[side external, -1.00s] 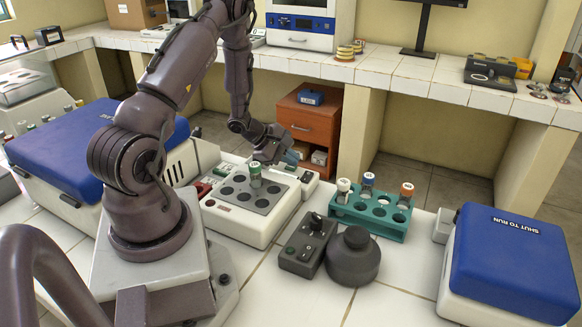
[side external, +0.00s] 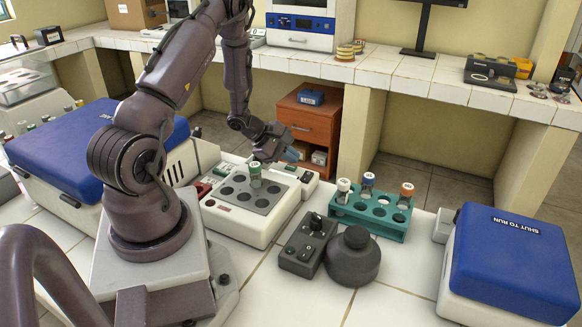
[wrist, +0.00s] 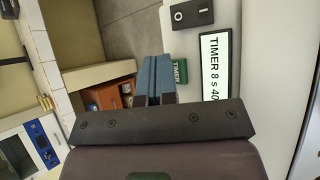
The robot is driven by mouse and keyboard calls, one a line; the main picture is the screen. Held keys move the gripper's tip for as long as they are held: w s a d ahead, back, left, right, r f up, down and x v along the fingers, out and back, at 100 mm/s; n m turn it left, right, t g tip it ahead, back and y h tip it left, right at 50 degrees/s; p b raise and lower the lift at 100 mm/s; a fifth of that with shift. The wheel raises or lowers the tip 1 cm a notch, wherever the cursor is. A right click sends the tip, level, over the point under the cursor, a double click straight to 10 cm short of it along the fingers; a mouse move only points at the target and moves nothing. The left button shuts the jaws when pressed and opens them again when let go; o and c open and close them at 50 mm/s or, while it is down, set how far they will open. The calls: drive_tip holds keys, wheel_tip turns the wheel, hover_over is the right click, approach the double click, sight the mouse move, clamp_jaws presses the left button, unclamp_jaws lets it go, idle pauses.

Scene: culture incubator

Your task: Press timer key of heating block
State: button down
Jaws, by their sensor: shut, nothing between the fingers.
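The heating block (side external: 237,222) is a white box with a grey plate of round wells, standing in front of my arm. A green-capped tube (side external: 255,178) stands in one well. In the wrist view, the green timer key (wrist: 181,71), marked TIMER, lies just right of my gripper (wrist: 158,60). Its blue fingers are together with nothing between them, and they seem to cover the key's left edge. I cannot tell whether they touch it.
A display (wrist: 215,66) reading "TIMER 8 s 40" and a black switch (wrist: 192,13) lie beside the key. A teal rack (side external: 372,222) with several tubes, a dark control box (side external: 305,250) and a blue-lidded machine (side external: 515,260) stand to the right.

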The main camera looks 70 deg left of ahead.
sight(290, 168)
drive_tip(key=shift+r, duration=0.15)
drive_tip(key=shift+r, duration=2.55)
drive_tip(key=d, duration=0.1)
drive_tip(key=s+d+m+h, duration=0.1)
drive_tip(key=d+g, duration=0.1)
drive_tip(key=shift+s+d+f+m+h, duration=0.15)
drive_tip(key=shift+s+f+m+h, duration=0.15)
drive_tip(key=shift+s+h, duration=0.1)
drive_tip(key=s+d+r+m+g+y, duration=0.1)
drive_tip(key=s+d+r+m, duration=0.4)
drive_tip(key=d+r+m, duration=0.6)
drive_tip(key=s+d+r+m+g+y, duration=0.1)
drive_tip(key=s+d+r+m, duration=0.4)
drive_tip(key=d+r+m, duration=0.7)
drive_tip(key=shift+s+d+r+m+y, duration=0.2)
drive_tip(key=shift+d+r+m+y, duration=0.1)
drive_tip(key=shift+r+y, duration=0.35)
